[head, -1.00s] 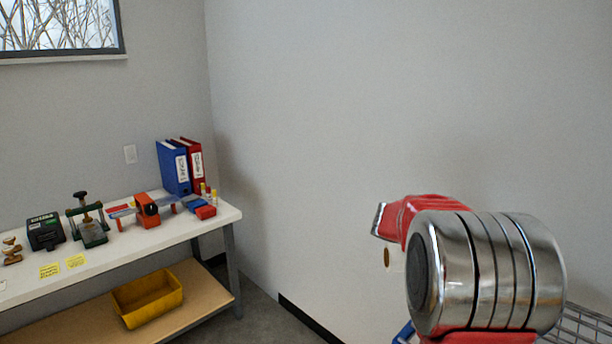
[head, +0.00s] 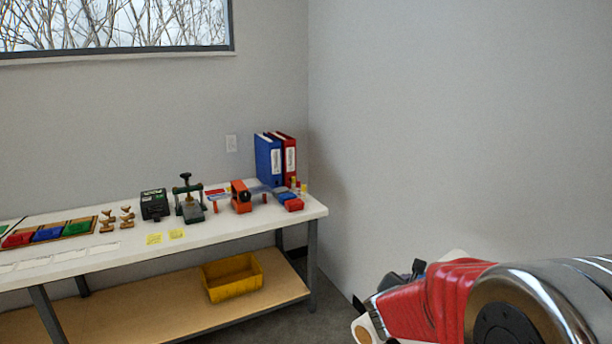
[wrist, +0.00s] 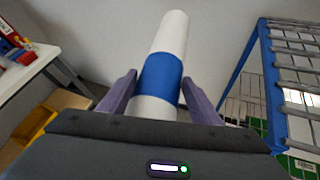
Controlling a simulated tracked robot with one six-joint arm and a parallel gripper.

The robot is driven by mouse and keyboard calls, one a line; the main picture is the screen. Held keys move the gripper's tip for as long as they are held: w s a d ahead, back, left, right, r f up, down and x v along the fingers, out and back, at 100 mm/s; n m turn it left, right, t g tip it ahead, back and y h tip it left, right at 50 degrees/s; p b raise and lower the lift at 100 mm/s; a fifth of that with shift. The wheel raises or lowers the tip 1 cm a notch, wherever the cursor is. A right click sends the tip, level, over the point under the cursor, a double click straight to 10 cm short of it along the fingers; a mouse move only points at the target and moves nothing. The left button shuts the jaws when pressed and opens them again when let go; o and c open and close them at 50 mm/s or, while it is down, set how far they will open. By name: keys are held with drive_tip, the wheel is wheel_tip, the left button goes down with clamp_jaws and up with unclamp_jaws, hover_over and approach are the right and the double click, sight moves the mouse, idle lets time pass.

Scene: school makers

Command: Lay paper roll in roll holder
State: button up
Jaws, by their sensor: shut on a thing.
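The paper roll (wrist: 168,40) is white with a blue band (wrist: 160,78) around it. In the wrist view my gripper (wrist: 160,88) is shut on it, with one purple finger on each side of the band. The roll points away from the wrist, its far end free. In the head view a pale round end of the roll (head: 363,331) shows at the bottom edge, beside my red and silver arm; the fingers are mostly hidden there. I cannot make out a roll holder for certain in either view.
A white workbench (head: 110,255) along the wall carries a black box (head: 154,204), a green press (head: 188,198), an orange device (head: 241,196) and binders (head: 268,160). A yellow bin (head: 232,279) sits on its lower shelf. A blue-framed wire rack (wrist: 262,80) stands right in the wrist view.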

drive_tip(key=s+a+f+n+t+y, duration=0.1)
drive_tip(key=s+a+f+n+y, duration=0.1)
drive_tip(key=a, duration=0.4)
drive_tip(key=s+a+f+n+t+y, duration=0.1)
drive_tip(key=s+a+f+n, duration=0.1)
drive_tip(key=a, duration=0.5)
drive_tip(key=shift+f+y, duration=0.4)
drive_tip(key=shift+f, duration=0.15)
drive_tip(key=shift+d, duration=0.1)
idle(0.5)
drive_tip(key=shift+d, duration=3.5)
